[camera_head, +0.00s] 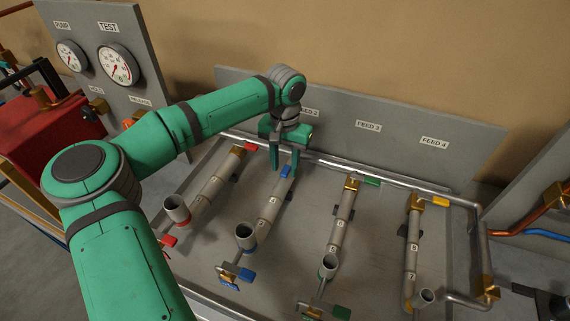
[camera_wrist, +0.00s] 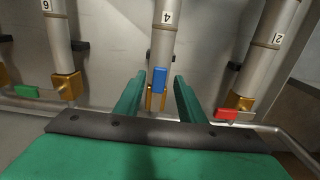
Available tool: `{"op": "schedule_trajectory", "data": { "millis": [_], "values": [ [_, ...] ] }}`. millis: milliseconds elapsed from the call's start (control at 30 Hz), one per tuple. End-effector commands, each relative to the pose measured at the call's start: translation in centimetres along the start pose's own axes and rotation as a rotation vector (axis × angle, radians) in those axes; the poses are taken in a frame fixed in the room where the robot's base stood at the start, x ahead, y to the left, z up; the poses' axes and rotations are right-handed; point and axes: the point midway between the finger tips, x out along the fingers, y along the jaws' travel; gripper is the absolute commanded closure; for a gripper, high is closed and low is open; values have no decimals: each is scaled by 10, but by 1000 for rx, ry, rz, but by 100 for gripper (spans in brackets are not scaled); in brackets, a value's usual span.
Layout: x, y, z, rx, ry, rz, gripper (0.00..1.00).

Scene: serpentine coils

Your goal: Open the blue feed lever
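The blue feed lever (camera_head: 286,171) sits on a brass valve at the upper end of the second pipe, below the FEED 2 label. In the wrist view the blue lever (camera_wrist: 159,79) lies in line with its pipe, marked 4. My gripper (camera_head: 284,164) is open at this lever. In the wrist view the fingers of my gripper (camera_wrist: 158,86) stand on either side of the lever, with a visible gap on both sides. Whether the fingertips reach down to the lever's height is hard to tell.
A red lever (camera_wrist: 226,115) and a green lever (camera_wrist: 26,91) on neighbouring valves lie across their pipes. A metal rail (camera_head: 335,163) runs behind the valves. Another blue handle (camera_head: 246,275) is at the near end of the same line.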

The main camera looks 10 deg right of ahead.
Motion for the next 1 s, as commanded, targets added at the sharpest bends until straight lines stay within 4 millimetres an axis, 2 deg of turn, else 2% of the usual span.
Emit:
{"op": "schedule_trajectory", "data": {
  "millis": [267, 700, 833, 1000],
  "values": [
    [-9, 0, -1, -2, 2, -1, 64],
    [-85, 0, 0, -2, 2, -1, 64],
    [-99, -1, 0, -3, 1, -1, 64],
    [-108, 0, 0, -1, 0, 0, 64]
  ]
}}
